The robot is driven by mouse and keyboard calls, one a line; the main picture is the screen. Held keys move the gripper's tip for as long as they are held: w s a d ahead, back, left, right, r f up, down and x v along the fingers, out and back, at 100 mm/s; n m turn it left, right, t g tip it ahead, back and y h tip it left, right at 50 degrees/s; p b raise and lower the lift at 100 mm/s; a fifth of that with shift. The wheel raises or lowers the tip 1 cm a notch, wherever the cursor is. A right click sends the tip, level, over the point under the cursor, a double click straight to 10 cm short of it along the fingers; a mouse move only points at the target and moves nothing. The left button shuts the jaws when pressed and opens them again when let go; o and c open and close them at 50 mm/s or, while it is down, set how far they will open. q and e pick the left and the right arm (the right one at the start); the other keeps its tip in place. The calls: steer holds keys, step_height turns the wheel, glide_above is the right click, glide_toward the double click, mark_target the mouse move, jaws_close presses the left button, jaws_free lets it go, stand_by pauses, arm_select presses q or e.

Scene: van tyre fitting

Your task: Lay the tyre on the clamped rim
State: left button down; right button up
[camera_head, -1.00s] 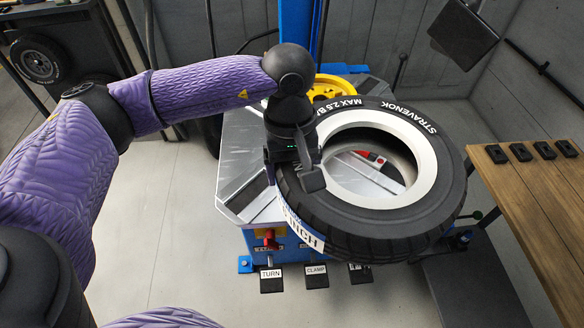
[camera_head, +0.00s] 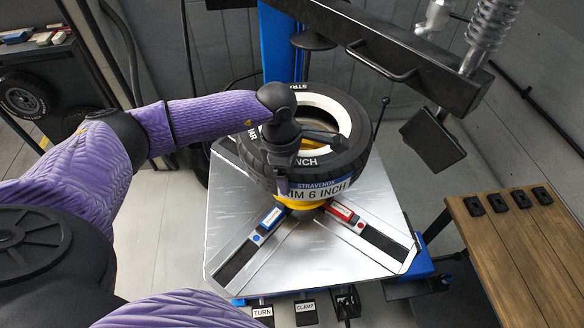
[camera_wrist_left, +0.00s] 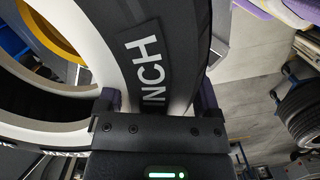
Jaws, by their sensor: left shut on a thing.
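The tyre (camera_head: 352,158) is black with a white inner band and a "RIM 6 INCH" label. It is over the yellow rim (camera_head: 300,205), whose front edge shows below the tyre. I cannot tell whether it rests fully on the rim. My left gripper (camera_head: 285,158) is shut on the tyre's near left wall. In the left wrist view the gripper (camera_wrist_left: 157,106) straddles the tyre wall (camera_wrist_left: 150,50), and part of the yellow rim (camera_wrist_left: 50,30) shows through the opening. My right gripper is out of view.
The rim is on a silver turntable (camera_head: 310,260) with blue (camera_head: 268,222) and red (camera_head: 342,214) clamp jaws. A black machine arm (camera_head: 400,55) hangs at upper right. A wooden bench (camera_head: 510,235) stands at right. TURN (camera_head: 262,311) and CLAMP (camera_head: 305,307) pedals are below.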

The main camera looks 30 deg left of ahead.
arm_select(q)
step_height(320, 180, down, 6)
steer(key=b, duration=0.5)
steer(key=shift+r, duration=0.25)
jaws_free()
